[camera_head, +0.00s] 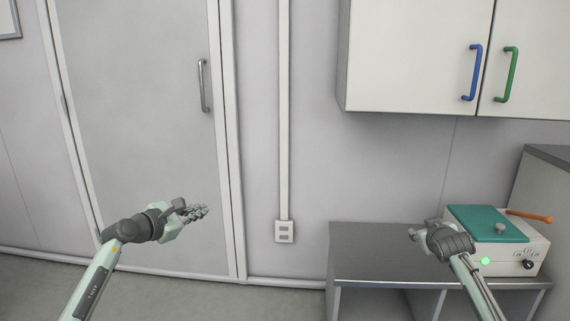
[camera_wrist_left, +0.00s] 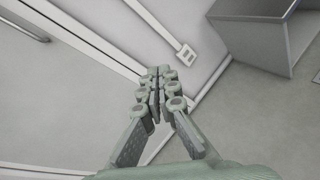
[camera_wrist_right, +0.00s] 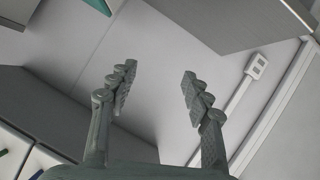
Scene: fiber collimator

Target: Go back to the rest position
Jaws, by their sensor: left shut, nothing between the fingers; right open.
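My left gripper (camera_head: 195,212) is held in the air in front of the grey door at the left of the head view. In the left wrist view its fingers (camera_wrist_left: 154,90) are closed together with nothing between them. My right gripper (camera_head: 418,231) is in the air over the dark-topped bench, just left of the box with the teal lid. In the right wrist view its fingers (camera_wrist_right: 155,92) are spread wide apart and empty. In the head view its fingers are partly hidden by its own wrist.
A box with a teal lid (camera_head: 487,222) and an orange handle (camera_head: 529,216) stands on the bench (camera_head: 378,266). A wall cabinet (camera_head: 410,60) with blue and green handles hangs above. A wall socket (camera_head: 284,231) is between door (camera_head: 140,120) and bench. The space between my arms is free.

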